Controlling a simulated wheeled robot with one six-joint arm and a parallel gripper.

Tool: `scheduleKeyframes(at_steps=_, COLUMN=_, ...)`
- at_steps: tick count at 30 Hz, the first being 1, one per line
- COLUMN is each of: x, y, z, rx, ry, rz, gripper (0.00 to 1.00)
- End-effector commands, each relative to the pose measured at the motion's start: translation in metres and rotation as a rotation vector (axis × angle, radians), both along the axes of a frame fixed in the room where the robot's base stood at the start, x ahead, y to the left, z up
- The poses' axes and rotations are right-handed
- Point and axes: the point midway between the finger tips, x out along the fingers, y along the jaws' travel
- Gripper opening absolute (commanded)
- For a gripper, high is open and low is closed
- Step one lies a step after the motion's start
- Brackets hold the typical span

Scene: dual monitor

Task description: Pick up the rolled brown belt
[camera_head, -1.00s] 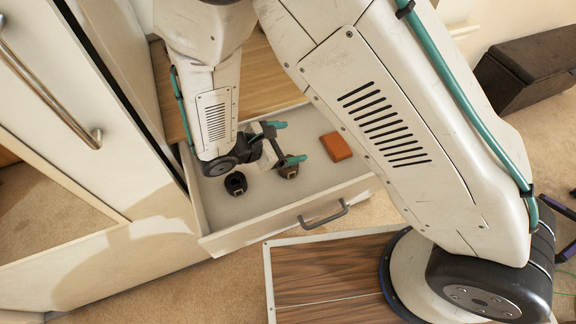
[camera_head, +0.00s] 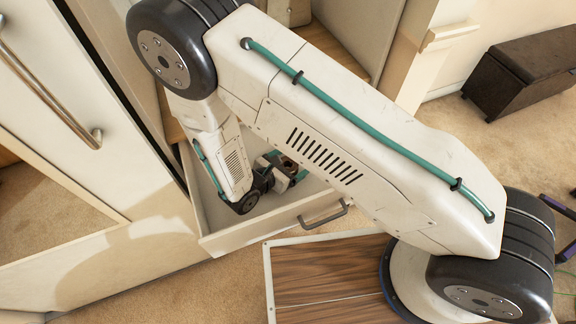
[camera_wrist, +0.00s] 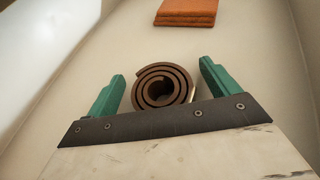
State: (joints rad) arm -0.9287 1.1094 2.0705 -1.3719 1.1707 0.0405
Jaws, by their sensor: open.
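The rolled brown belt (camera_wrist: 161,87) stands on edge in the drawer, its spiral end facing the wrist camera. My gripper (camera_wrist: 163,72) is open, with one green finger on each side of the roll. A gap shows between the left finger and the belt, and a smaller one on the right. In the head view my gripper (camera_head: 287,166) is low inside the open drawer (camera_head: 262,222), with the belt partly visible between the fingers.
A folded orange-brown item (camera_wrist: 187,12) lies farther back in the drawer. The drawer's front handle (camera_head: 323,215) faces the room. A cabinet door with a long handle (camera_head: 50,85) stands at left. My arm hides much of the drawer in the head view.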

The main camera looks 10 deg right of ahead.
Motion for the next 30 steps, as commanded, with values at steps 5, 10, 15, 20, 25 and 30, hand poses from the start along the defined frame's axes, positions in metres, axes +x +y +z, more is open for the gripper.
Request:
scheduleKeyframes(at_steps=5, x=0.004, y=-0.004, z=-0.002, rx=0.001, ry=0.0, rz=0.001, gripper=0.87)
scheduleKeyframes(at_steps=10, x=0.003, y=-0.004, z=-0.002, rx=0.001, ry=0.0, rz=0.001, gripper=0.74)
scheduleKeyframes(at_steps=15, x=0.003, y=-0.003, z=-0.002, rx=0.001, ry=0.0, rz=0.001, gripper=0.37)
scheduleKeyframes(at_steps=20, x=0.003, y=-0.003, z=-0.002, rx=0.0, ry=0.0, rz=0.001, gripper=0.37)
scheduleKeyframes(at_steps=25, x=0.003, y=-0.003, z=0.001, rx=0.001, ry=-0.001, rz=0.001, gripper=0.37)
scheduleKeyframes(at_steps=30, x=0.004, y=-0.003, z=0.016, rx=0.002, ry=-0.001, rz=0.001, gripper=0.37)
